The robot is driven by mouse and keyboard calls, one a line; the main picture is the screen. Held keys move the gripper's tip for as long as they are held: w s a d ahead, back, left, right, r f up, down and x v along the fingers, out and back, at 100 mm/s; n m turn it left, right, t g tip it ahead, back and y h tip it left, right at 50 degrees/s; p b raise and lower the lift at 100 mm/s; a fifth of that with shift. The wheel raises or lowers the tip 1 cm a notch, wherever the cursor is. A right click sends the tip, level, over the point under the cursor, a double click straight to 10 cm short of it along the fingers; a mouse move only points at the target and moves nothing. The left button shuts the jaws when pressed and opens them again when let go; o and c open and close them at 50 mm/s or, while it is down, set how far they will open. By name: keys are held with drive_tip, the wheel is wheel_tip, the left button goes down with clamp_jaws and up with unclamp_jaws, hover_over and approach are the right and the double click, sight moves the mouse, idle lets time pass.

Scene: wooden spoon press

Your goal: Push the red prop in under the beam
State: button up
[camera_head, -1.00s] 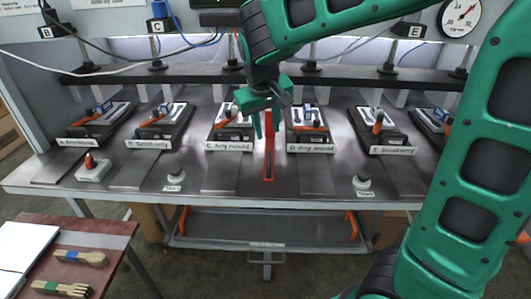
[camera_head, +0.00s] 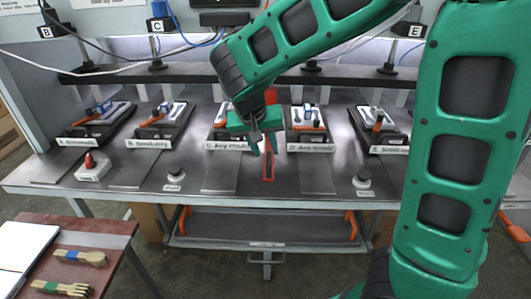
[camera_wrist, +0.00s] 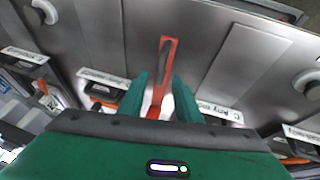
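The red prop (camera_head: 269,166) stands near the middle of the steel table, its slotted foot toward the front edge. Its upper part shows behind my gripper, below the dark beam (camera_head: 340,75) that runs across the back; its middle is hidden. My gripper (camera_head: 263,149) is open, just in front of the prop in the head view. In the wrist view, the red prop (camera_wrist: 167,62) runs between the two green fingers (camera_wrist: 160,98), with a gap visible on the right; whether a finger touches it I cannot tell.
Labelled mould stations stand on both sides, the closest being the left tray (camera_head: 228,145) and the right tray (camera_head: 311,147). A red button box (camera_head: 93,168) is at left. Wooden utensils (camera_head: 80,257) lie on a side table.

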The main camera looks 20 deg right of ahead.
drive_tip(key=shift+x, duration=1.4)
clamp_jaws()
drive_tip(key=w+d, duration=0.1)
drive_tip(key=w, duration=0.3)
drive_tip(key=w+d, duration=0.1)
drive_tip(key=w, duration=0.1)
drive_tip(key=shift+w+d, duration=0.35)
drive_tip(key=shift+w, duration=0.05)
drive_tip(key=shift+w+d+r, duration=0.15)
drive_tip(key=shift+w+d, duration=0.05)
drive_tip(key=shift+w, duration=0.3)
unclamp_jaws()
drive_tip(key=shift+w, duration=0.1)
